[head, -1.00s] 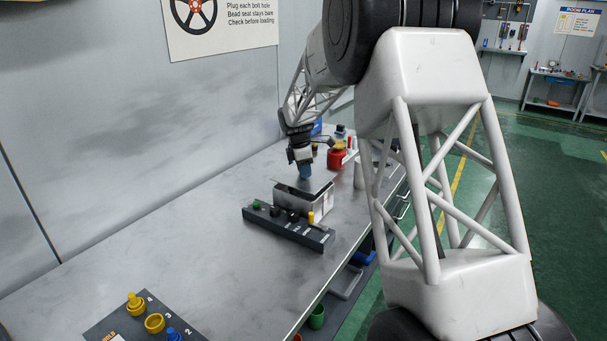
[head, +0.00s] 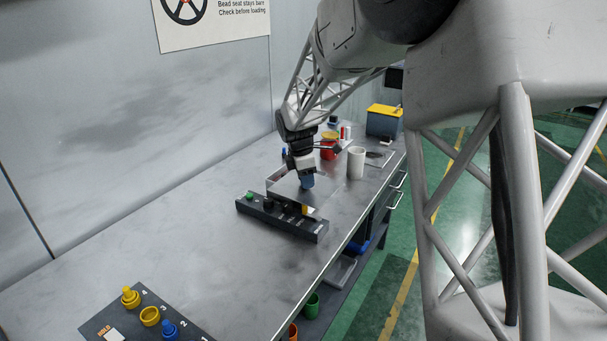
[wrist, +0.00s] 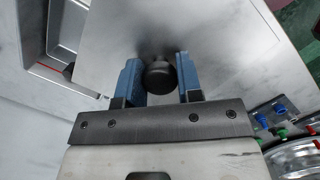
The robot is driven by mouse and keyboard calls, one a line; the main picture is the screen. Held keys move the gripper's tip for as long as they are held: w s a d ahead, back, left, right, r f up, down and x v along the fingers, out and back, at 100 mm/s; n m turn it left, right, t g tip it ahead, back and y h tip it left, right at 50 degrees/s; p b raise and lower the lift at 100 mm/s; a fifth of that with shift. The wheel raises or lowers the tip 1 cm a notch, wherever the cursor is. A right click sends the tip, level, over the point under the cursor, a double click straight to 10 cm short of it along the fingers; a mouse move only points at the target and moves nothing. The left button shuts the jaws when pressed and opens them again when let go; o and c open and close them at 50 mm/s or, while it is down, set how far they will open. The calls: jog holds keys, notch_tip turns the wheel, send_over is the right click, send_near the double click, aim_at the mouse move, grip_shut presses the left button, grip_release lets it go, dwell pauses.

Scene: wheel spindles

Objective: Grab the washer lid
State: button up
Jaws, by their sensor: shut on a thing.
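The washer lid (wrist: 215,45) is a flat, grey, metallic plate with a round black knob (wrist: 160,76) in the wrist view. My gripper (wrist: 159,66) has its blue fingers on either side of this knob and is shut on it. In the head view my gripper (head: 307,181) points down at the grey lid (head: 284,188) behind the dark plug rack. The fingers hide the knob there. I cannot tell whether the lid rests on its box or is raised from it.
A white cup (head: 356,163), a red container (head: 328,151) and a blue-yellow bin (head: 384,121) stand behind. A plug board (head: 148,315) lies at the near left. The bench middle is clear.

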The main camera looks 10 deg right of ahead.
jog(key=shift+s+r, duration=0.1)
jog(key=shift+s, duration=0.5)
jog(key=shift+s+a, duration=0.1)
dwell(0.3)
